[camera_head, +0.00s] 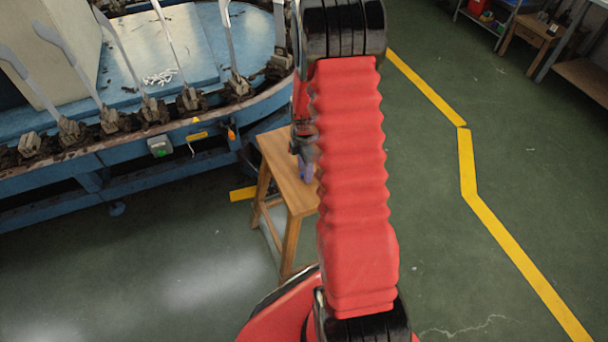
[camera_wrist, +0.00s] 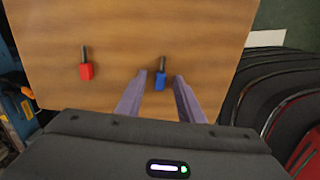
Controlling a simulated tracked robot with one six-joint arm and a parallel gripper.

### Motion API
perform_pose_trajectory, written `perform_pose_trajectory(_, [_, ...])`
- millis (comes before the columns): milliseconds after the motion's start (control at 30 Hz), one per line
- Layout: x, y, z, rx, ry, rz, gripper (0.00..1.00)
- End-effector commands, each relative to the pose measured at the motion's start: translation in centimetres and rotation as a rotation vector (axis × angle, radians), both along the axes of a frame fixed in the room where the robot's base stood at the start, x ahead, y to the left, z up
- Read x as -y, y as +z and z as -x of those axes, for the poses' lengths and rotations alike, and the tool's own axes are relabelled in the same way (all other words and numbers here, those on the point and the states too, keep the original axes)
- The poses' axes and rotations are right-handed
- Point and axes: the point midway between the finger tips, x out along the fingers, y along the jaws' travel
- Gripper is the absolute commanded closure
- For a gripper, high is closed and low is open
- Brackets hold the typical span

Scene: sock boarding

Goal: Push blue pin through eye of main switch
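The blue pin (camera_wrist: 160,80), with a dark metal shaft pointing up the picture, is on the wooden stool top in the wrist view. My gripper (camera_wrist: 162,76) is open, its two purple-grey fingers on either side of the blue pin with gaps visible. In the head view my gripper (camera_head: 306,168) is over the stool, mostly hidden behind my red arm, and the pin cannot be made out. An orange-red part (camera_head: 231,134) on the blue machine's side may be the main switch; its eye cannot be made out.
A red pin (camera_wrist: 86,70) is on the stool top left of the blue one. The wooden stool (camera_head: 273,150) stands close to the blue machine (camera_head: 95,180). A green-grey box (camera_head: 160,147) is on the machine's side. Open green floor lies right and in front.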

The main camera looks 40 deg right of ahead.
Motion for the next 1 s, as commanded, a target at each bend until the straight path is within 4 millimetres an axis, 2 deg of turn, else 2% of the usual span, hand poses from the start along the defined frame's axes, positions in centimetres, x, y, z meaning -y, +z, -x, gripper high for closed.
perform_pose_trajectory(367, [-0.02,0.04,-0.01,0.000,0.000,0.000,0.66])
perform_pose_trajectory(867, [-0.03,0.05,-0.02,0.000,0.001,0.000,1.00])
perform_pose_trajectory(1000, [-0.04,0.05,-0.02,0.000,0.001,0.000,1.00])
